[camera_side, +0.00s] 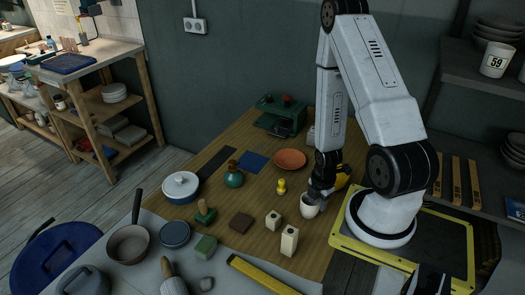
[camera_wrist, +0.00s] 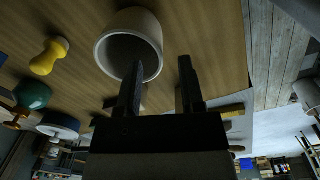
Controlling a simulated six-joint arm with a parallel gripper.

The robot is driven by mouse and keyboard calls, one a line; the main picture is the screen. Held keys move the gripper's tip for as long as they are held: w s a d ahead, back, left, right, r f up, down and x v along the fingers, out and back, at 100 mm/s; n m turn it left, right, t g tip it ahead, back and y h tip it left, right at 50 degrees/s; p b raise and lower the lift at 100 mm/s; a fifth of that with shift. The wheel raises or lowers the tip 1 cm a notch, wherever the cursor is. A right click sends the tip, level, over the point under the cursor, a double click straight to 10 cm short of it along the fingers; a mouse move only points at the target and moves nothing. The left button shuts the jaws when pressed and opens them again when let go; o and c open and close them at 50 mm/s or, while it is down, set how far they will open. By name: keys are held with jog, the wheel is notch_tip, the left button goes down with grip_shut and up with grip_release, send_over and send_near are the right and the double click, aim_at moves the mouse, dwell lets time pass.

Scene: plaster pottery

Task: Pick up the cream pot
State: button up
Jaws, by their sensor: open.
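The cream pot (camera_side: 309,210) stands upright on the wooden table, just below my gripper (camera_side: 317,194) in the side view. In the wrist view the pot (camera_wrist: 148,28) shows its open round mouth at the top. My gripper (camera_wrist: 161,64) is open and empty there. Its left finger overlaps the pot's dark mouth, and its right finger lies just outside the pot's right side, so the near-right rim appears between them. I cannot tell whether either finger touches the pot. In the side view the fingers partly cover the pot's top.
Close by are a yellow pawn-shaped piece (camera_side: 281,187), a cream block (camera_side: 273,221), a taller cream block (camera_side: 289,242) and an orange plate (camera_side: 290,159). A yellow object (camera_side: 343,176) is partly hidden behind my gripper.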

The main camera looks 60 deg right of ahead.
aim_at(314, 214)
jog(key=shift+w+f, duration=0.15)
jog(key=shift+f, duration=2.1)
grip_shut()
